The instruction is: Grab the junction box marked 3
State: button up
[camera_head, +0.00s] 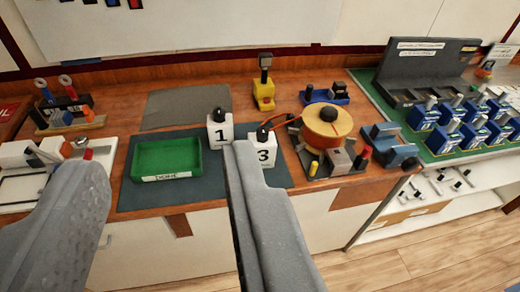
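The white junction box marked 3 (266,157) stands upright on the dark mat on the wooden bench, with a black knob on top. The right finger of my gripper (168,164) overlaps its lower left part in the picture. I cannot tell whether they touch. A similar white box marked 1 (220,132) stands just to its left and slightly farther back. My gripper is open, its two grey fingers wide apart, with nothing held between them. The box marked 3 lies on the right finger's side, not between the fingers.
A green tray (166,158) sits empty on the dark mat (128,198) left of the boxes. An orange spool (327,126) stands close right of box 3, its cable reaching toward the box. A yellow tool (264,92) stands behind. Several blue breakers (424,115) fill the right side.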

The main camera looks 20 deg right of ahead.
aim_at(265, 150)
jog(key=u, duration=2.65)
jog(key=k, duration=1.05)
jog(key=z, duration=1.65)
jog(key=i, duration=1)
jog(key=u, duration=0.05)
